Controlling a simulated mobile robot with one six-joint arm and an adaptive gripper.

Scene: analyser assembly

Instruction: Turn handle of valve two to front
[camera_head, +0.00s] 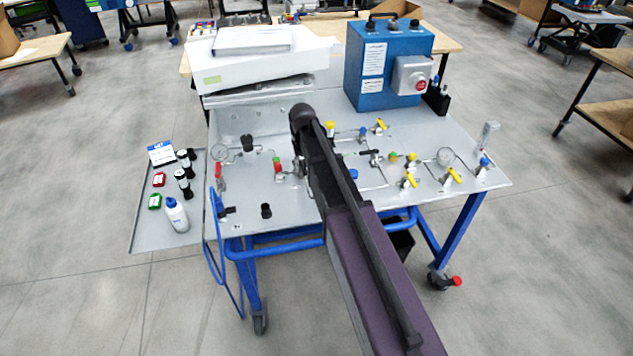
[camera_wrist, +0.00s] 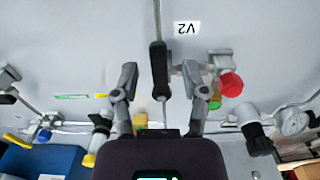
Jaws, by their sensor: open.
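Valve two, marked by the label V2 (camera_wrist: 187,28) that reads upside down in the wrist view, has a long black handle (camera_wrist: 158,72). The handle runs up and down the wrist picture, in line with my gripper. My gripper (camera_wrist: 159,68) is open, with one finger on each side of the handle and a visible gap on both sides. The picture does not show clearly how deep the handle lies between the fingers. In the head view my arm covers most of this spot on the grey panel (camera_head: 285,210).
A red knob (camera_wrist: 231,84) and a green knob (camera_wrist: 214,100) sit close beside the right finger. A gauge (camera_wrist: 295,122) is farther right. A blue box (camera_head: 385,65) stands at the panel's back. Several yellow-handled valves (camera_head: 409,181) occupy the panel's right side.

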